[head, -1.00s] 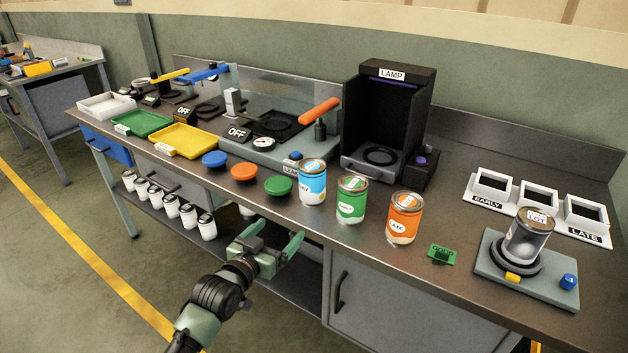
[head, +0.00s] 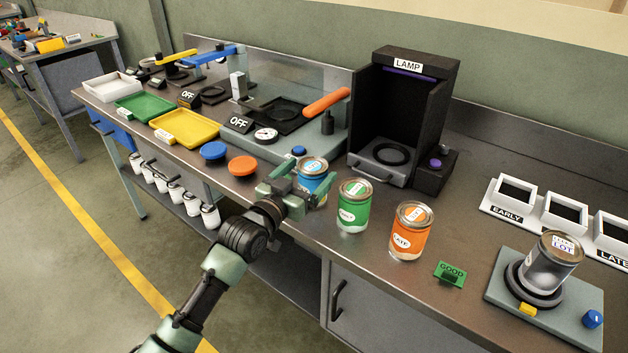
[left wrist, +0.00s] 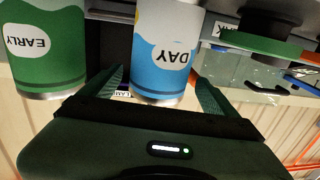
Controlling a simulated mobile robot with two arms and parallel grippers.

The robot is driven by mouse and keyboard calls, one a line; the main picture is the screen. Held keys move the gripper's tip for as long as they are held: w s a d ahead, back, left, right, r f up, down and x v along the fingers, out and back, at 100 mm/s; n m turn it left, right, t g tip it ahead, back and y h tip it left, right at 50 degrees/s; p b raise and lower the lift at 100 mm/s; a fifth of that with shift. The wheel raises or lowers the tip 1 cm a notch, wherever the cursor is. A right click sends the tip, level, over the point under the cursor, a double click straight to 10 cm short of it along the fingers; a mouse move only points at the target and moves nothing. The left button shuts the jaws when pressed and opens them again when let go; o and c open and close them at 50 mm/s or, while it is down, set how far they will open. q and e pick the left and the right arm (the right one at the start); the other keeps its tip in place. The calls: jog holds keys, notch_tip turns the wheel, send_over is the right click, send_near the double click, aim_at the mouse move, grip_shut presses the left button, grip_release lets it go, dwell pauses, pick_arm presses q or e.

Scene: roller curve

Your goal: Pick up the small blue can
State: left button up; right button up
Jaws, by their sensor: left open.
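The small blue can (head: 314,170), white and blue with a metal lid, stands upright on the bench. My left gripper (head: 304,182) is open at the can's near side, its fingers spread to either side and hiding the lower part. In the left wrist view the blue can (left wrist: 163,50) appears upside down, labelled DAY, between the two finger tips (left wrist: 160,86). Small gaps show beside it there, and I cannot tell any contact. My right gripper is not in view.
A green can (head: 353,206) stands close right of the blue one, then an orange can (head: 410,232). Orange (head: 242,166) and blue (head: 213,150) lids lie to the left. The lamp booth (head: 408,115) and a gauge station (head: 265,134) stand behind.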

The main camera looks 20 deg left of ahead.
aim_at(319, 165)
pick_arm(q)
jog(key=x, duration=0.4)
jog(key=shift+d+f+p, duration=0.1)
jog(key=shift+f+p, duration=0.15)
jog(key=shift+p, duration=0.05)
jog(key=shift+w+d, duration=0.1)
jog(key=shift+w, duration=0.25)
jog(key=c, duration=1.5)
jog(key=shift+c, duration=0.4)
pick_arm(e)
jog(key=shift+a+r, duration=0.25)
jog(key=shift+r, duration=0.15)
pick_arm(q)
jog(key=shift+r, duration=0.1)
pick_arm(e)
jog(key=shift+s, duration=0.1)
